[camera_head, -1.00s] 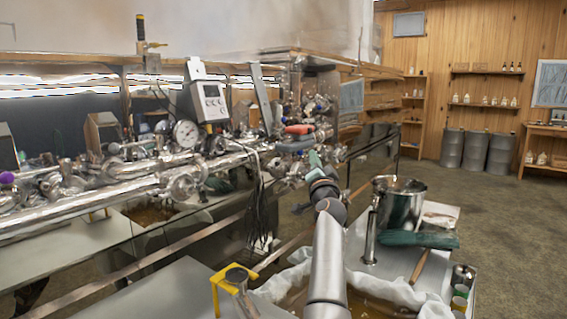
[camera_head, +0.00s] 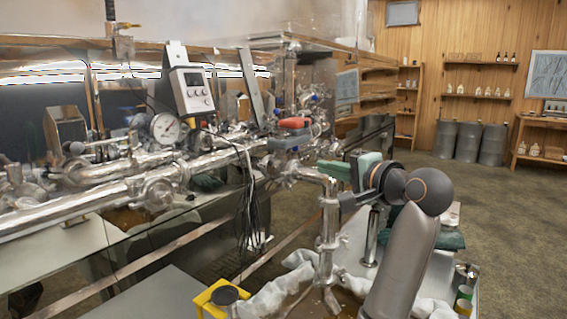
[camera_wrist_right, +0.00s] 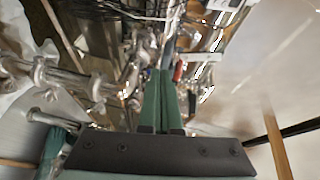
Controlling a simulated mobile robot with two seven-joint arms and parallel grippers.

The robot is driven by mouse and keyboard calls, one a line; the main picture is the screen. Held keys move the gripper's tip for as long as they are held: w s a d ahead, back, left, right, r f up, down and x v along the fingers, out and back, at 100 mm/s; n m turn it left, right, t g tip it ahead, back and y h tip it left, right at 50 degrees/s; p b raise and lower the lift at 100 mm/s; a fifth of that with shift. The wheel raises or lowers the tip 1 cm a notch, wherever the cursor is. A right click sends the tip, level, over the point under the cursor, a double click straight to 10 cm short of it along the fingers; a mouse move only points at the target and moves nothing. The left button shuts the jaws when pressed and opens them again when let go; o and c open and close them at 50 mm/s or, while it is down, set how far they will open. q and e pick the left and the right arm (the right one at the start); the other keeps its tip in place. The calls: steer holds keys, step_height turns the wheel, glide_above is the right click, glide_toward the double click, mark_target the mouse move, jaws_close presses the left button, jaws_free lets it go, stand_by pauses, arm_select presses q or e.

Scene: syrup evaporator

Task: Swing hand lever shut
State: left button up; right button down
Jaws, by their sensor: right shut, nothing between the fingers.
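A red-handled lever (camera_head: 294,122) sits on the pipework near the middle of the head view. A blue-grey handle (camera_head: 283,143) lies just below it; I cannot tell which of the two is the task's hand lever. My right gripper (camera_head: 322,169) is shut and empty, its green fingers pointing left. In the head view it is right of and below both handles, apart from them. In the right wrist view my green fingers (camera_wrist_right: 166,72) are together, with a small red part (camera_wrist_right: 179,70) showing beside their tips. My left gripper is not in view.
Shiny pipes (camera_head: 110,190) with a pressure gauge (camera_head: 166,128) and a digital controller box (camera_head: 191,90) run along the left. A vertical pipe (camera_head: 328,225) stands just below my right gripper. A yellow bracket (camera_head: 207,299) is at the bottom. Open floor lies at right.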

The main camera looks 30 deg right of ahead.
glide_toward(274, 160)
steer(key=w+d, duration=0.3)
steer(key=d, duration=0.1)
arm_select(q)
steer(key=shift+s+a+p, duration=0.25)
steer(key=shift+p, duration=0.05)
arm_select(e)
steer(key=w+a, duration=0.1)
steer(key=w+a+f, duration=0.1)
steer(key=w+a, duration=0.1)
steer(key=shift+w, duration=0.1)
steer(key=shift+w+a+r, duration=0.1)
arm_select(q)
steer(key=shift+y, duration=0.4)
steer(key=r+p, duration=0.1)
steer(key=p, duration=0.1)
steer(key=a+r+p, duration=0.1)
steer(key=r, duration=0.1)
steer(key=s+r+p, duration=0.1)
steer(key=p, duration=0.1)
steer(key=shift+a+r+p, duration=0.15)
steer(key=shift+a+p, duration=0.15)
arm_select(e)
steer(key=w+a, duration=0.3)
steer(key=shift+w+a, duration=0.1)
steer(key=shift+a, duration=0.3)
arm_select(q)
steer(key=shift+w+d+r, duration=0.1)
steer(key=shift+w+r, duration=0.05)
